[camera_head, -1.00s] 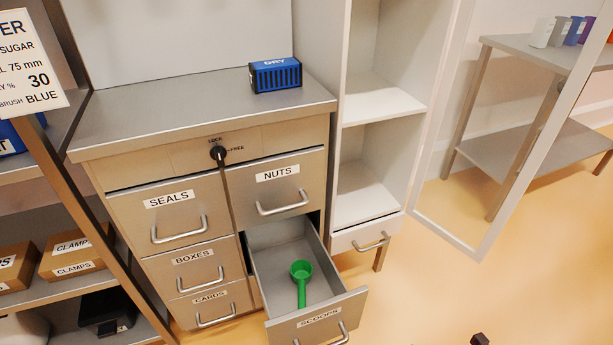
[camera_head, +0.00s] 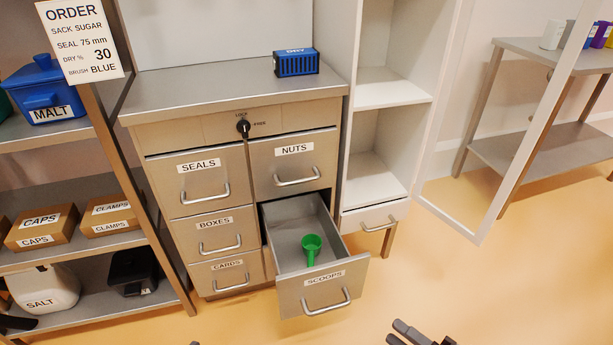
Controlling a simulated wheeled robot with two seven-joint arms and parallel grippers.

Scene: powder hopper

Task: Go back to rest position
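My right gripper (camera_head: 420,334) shows at the bottom edge, right of centre, with its two dark fingers apart and nothing between them. It is in front of and to the right of the open SCOOPS drawer (camera_head: 322,291), clear of it. A small dark tip (camera_head: 194,343) at the bottom edge left of centre may be part of my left gripper; the rest is out of view. A green scoop (camera_head: 312,245) lies in the open drawer.
The steel cabinet (camera_head: 230,100) has closed SEALS, NUTS, BOXES and CARDS drawers. A blue DRY box (camera_head: 297,63) stands on top. A shelf (camera_head: 100,255) with cartons and tubs is at left. An open glass-framed door (camera_head: 475,238) is at right. The floor ahead is clear.

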